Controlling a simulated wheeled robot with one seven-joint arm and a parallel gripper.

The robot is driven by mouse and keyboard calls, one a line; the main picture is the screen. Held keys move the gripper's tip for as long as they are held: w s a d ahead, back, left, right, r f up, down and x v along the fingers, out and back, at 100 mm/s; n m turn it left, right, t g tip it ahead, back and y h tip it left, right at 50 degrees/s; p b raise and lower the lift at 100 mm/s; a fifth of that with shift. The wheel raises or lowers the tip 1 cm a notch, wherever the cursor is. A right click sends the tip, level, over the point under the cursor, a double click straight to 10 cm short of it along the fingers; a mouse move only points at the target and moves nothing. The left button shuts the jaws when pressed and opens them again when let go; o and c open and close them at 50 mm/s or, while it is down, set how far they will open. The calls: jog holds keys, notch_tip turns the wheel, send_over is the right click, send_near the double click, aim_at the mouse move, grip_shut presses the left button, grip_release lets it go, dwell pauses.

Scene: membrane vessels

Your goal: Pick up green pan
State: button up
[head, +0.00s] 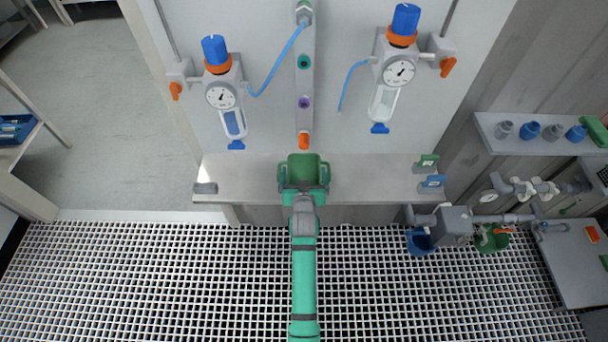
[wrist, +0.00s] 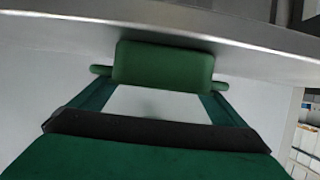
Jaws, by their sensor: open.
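The green pan (head: 303,168) stands at the front edge of the grey bench, in the middle of the head view. It is open at the top, with a darker green inside. My gripper (head: 303,188) is open at its near side, with the fingers spread to the left and right of it. The wrist view shows a rounded green block (wrist: 163,65) with a short bar at each side, close below a pale edge. I cannot tell which part of the pan this is. Contact between fingers and pan is not clear.
The bench top (head: 245,175) is mostly bare. Two gauge vessels hang behind. Pipes with a blue bucket (head: 419,242) stand at the right.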

jog(key=shift+x, duration=0.8)
jog(key=shift+c, duration=0.3)
jog(key=c, duration=1)
jog(key=shift+r, duration=0.1)
jog(key=shift+c, duration=0.6)
